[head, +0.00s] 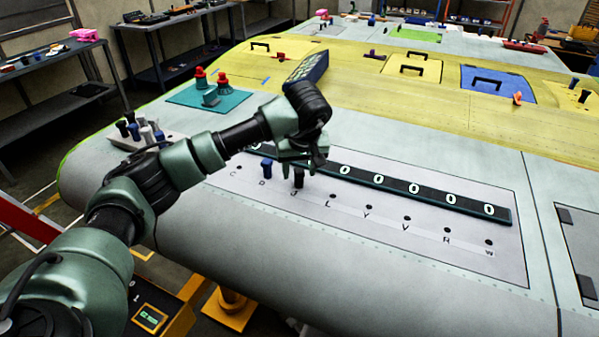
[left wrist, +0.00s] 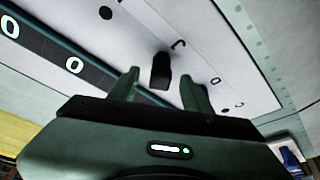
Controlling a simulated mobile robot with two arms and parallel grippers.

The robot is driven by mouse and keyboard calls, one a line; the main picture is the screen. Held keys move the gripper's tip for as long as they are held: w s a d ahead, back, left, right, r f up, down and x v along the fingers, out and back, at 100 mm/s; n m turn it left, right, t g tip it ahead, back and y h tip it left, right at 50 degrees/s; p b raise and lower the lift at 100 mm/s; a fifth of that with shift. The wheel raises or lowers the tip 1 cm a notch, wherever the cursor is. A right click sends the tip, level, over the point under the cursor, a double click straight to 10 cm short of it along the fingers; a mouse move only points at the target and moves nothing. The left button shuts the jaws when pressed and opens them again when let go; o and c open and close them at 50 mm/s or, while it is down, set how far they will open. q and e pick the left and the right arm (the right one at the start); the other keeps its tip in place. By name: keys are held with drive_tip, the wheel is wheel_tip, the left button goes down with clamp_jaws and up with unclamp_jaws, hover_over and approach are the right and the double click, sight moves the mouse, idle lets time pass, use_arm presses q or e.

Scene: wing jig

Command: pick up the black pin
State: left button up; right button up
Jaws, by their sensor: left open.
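The black pin (head: 298,179) stands upright in the pale panel, at the hole marked J, in the head view. My left gripper (head: 303,160) is right above it, pointing down. In the left wrist view the black pin (left wrist: 160,71) shows between the two open, spread fingers of my left gripper (left wrist: 160,82), with gaps on both sides. Contact cannot be seen. My right gripper is not in view.
A blue pin (head: 266,167) stands close left of the black pin. A dark strip with several zeros (head: 415,190) runs behind the row of holes. A tray of pins (head: 125,143) and a teal mat with red-topped parts (head: 232,101) lie left. The panel's right part is clear.

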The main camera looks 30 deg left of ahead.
sight(299, 170)
use_arm(q)
drive_tip(key=shift+w+a+f, duration=0.1)
drive_tip(key=shift+f, duration=0.35)
clamp_jaws()
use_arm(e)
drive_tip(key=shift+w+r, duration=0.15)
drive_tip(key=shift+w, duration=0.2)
use_arm(q)
drive_tip(key=shift+r, duration=0.1)
